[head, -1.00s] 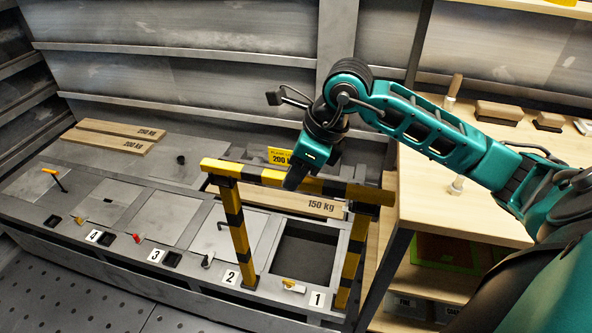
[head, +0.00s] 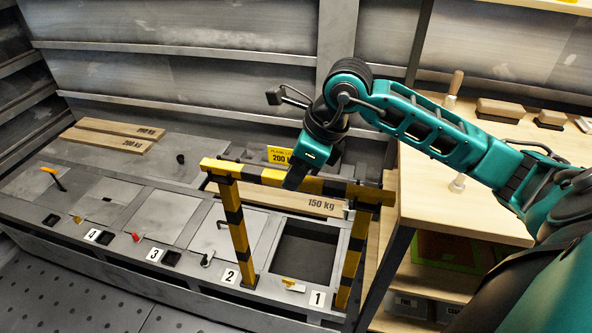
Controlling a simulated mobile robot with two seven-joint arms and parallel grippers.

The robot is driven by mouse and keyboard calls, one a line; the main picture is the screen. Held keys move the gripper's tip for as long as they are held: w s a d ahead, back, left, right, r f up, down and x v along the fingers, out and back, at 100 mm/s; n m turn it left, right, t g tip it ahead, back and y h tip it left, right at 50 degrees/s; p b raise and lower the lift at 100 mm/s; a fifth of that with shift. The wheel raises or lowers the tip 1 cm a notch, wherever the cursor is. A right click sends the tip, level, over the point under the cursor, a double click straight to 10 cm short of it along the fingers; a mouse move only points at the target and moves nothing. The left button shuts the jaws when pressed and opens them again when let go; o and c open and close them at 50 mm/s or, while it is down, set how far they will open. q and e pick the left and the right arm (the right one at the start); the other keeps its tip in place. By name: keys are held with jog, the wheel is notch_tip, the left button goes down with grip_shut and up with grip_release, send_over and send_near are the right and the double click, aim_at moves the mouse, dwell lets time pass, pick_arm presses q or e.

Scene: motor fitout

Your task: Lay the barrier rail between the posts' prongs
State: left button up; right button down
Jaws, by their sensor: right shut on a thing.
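The barrier rail (head: 252,173), striped yellow and black, lies level across the tops of two striped posts. The left post (head: 239,237) stands by the number 2 label and the right post (head: 350,264) by the number 1 label. My right gripper (head: 295,181) points down and is shut on the rail near its middle. The rail's ends are at the post tops; the prongs are too small to tell whether the rail sits fully between them. My left gripper is not in view.
A wooden bench (head: 460,205) with blocks stands close on the right, under my right arm. Behind the rail lies a 150 kg plank (head: 300,203). An open dark compartment (head: 303,250) is below the rail. More planks (head: 110,140) lie at the back left.

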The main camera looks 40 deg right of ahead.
dwell(0.3)
jog(key=shift+f, duration=0.1)
dwell(0.4)
jog(key=c, duration=0.9)
grip_release()
